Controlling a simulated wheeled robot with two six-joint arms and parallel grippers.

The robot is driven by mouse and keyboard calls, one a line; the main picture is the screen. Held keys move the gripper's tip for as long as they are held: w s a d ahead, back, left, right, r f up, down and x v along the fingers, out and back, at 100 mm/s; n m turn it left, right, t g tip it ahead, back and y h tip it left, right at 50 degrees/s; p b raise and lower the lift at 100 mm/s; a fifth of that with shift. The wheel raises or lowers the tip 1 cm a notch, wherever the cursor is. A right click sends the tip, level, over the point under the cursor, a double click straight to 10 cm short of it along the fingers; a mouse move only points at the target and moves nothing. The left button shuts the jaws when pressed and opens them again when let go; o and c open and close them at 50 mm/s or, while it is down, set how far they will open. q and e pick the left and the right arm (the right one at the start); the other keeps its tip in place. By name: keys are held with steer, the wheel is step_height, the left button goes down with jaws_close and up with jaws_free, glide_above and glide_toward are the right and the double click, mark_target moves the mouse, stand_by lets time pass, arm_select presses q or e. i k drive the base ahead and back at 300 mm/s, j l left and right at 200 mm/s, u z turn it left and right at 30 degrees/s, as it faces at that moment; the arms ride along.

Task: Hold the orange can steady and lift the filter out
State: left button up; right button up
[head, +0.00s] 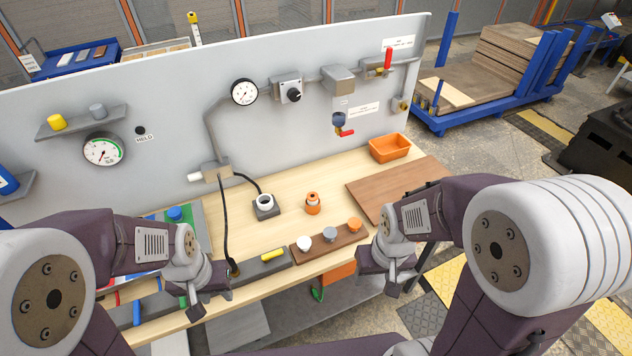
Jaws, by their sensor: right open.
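The orange can (313,206) stands upright on the wooden bench, right of centre in the head view. A pale band shows near its top; the filter cannot be made out separately at this size. My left gripper (197,312) is at the bench's front edge, left of and nearer than the can; its fingers are too small and turned away to tell their opening. My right gripper (392,290) is open, to the right of and nearer than the can, past the bench's front edge. Neither gripper touches the can.
A brown rack (329,242) with several small knobs lies in front of the can. A dark block with a white ring (265,203) stands to its left. A brown board (390,188) and an orange bin (390,148) are to the right. A panel (280,130) with gauges and valves stands behind.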

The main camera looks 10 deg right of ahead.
mark_target(313, 196)
steer(key=i+l+u, duration=0.15)
steer(key=l+u, duration=0.15)
steer(key=l, duration=0.35)
steer(key=l+u, duration=0.25)
steer(key=l, duration=0.4)
